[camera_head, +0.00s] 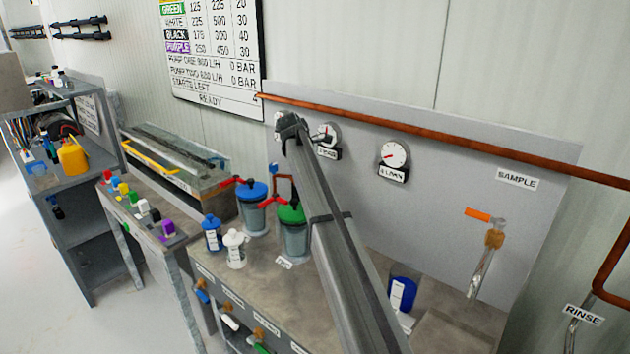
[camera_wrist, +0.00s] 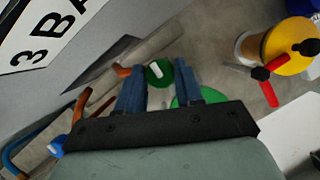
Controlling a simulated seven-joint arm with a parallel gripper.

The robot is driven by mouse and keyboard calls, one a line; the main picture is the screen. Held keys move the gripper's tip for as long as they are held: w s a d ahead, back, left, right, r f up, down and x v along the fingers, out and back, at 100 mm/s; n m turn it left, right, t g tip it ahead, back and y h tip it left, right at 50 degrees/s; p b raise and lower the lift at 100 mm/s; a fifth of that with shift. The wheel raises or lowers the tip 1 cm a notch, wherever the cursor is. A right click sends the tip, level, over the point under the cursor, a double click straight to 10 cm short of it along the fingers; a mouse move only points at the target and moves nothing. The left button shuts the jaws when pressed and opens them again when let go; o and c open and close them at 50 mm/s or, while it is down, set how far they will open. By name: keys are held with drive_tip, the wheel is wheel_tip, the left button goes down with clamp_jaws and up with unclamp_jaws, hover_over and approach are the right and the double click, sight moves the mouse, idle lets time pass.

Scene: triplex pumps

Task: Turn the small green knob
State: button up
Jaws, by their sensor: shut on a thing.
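The small green knob (camera_wrist: 160,73), round with a white mark on top, shows in the wrist view between the two blue fingers of my gripper (camera_wrist: 160,76). The fingers stand on its left and right sides, shut on it. The knob is upright as far as I can tell. A larger green lid (camera_wrist: 205,95) lies just below it, partly hidden by the right finger and the gripper body. In the head view the green-lidded jar (camera_head: 292,214) stands beside my arm. My arm hides the small knob and my gripper there.
A yellow-lidded jar (camera_wrist: 292,45) with a red-handled fitting (camera_wrist: 264,84) stands right of my gripper. In the head view are a blue-lidded jar (camera_head: 252,191), white bottle (camera_head: 235,249), blue bottle (camera_head: 212,233), blue cup (camera_head: 402,293), wall gauge (camera_head: 395,154) and copper pipe (camera_head: 450,141).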

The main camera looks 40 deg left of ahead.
drive_tip(key=m+h, duration=0.1)
drive_tip(key=m, duration=0.2)
drive_tip(key=shift+w+a+m+g, duration=0.1)
drive_tip(key=shift+a+m+g, duration=0.05)
drive_tip(key=shift+m+g, duration=0.25)
drive_tip(key=m+g+h, duration=0.1)
drive_tip(key=m, duration=0.3)
drive_tip(key=shift+m+g, duration=0.3)
drive_tip(key=o, duration=1)
